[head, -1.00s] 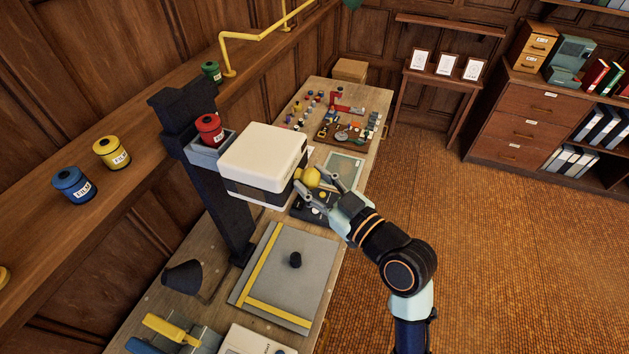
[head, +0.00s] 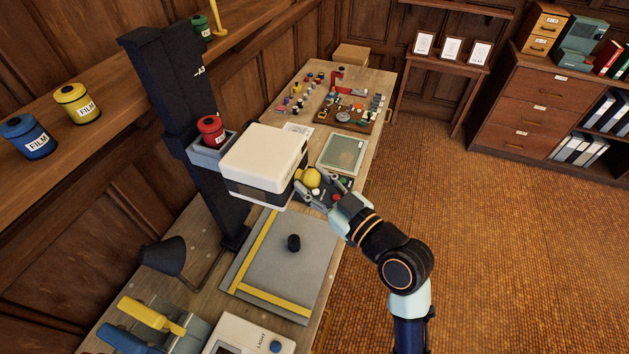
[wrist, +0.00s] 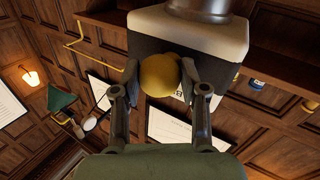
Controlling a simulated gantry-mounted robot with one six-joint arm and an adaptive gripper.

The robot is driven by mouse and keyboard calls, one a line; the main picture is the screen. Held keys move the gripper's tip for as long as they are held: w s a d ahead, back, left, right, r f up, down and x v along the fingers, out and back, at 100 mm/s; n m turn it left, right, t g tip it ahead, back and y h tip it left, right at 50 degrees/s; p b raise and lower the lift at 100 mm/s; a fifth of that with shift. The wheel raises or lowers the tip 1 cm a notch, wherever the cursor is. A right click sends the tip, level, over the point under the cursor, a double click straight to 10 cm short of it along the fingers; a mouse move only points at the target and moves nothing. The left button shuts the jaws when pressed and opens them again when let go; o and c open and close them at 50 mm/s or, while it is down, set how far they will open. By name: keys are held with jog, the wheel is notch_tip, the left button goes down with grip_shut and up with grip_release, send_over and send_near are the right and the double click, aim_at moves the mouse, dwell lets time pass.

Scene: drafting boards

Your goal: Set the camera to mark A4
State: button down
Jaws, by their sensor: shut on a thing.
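The camera (head: 264,158) is a white-topped box with a dark lower part, carried on a dark upright column (head: 180,95) above the grey board (head: 285,262). A yellow round knob (head: 312,178) sticks out of its right side. My gripper (head: 312,190) is shut on this knob. In the wrist view the yellow knob (wrist: 159,75) sits between my two fingers, against the camera's dark body. A white mark (head: 199,72) shows on the column well above the camera; it seems to begin with A, but its number is not clear. Lower marks are hidden.
A red canister (head: 211,129) sits in a holder between column and camera. A small black object (head: 294,242) stands on the board. A lamp (head: 163,256) is at lower left. Film canisters (head: 76,103) line the shelf. Open floor lies to the right.

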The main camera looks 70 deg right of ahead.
jog(key=c, duration=0.9)
grip_release()
jog(key=v, duration=1.2)
jog(key=shift+r, duration=0.1)
